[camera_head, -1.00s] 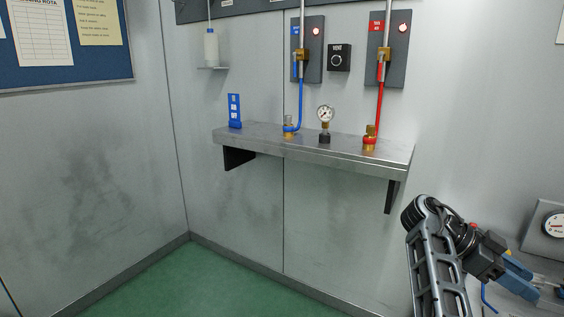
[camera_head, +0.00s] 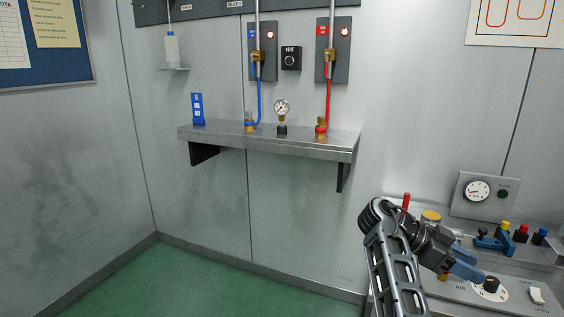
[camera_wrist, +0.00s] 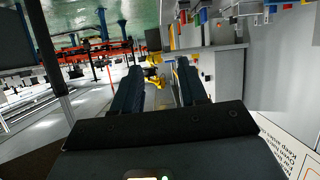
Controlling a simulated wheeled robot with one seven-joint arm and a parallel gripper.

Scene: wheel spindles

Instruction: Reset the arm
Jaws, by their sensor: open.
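My gripper (camera_head: 472,274) shows at the lower right of the head view, on my bent arm, with its blue fingers pointing right over a bench panel (camera_head: 452,291). In the wrist view my gripper (camera_wrist: 160,76) has its two dark fingers spread apart, with nothing held between them. The head view does not show whether the fingers touch the panel.
A metal wall shelf (camera_head: 270,143) holds blue and red hose fittings, a gauge (camera_head: 282,108) and a blue tag (camera_head: 198,109). A gauge box (camera_head: 476,192) and coloured knobs stand on the bench at right. The green floor (camera_head: 150,285) at left is clear.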

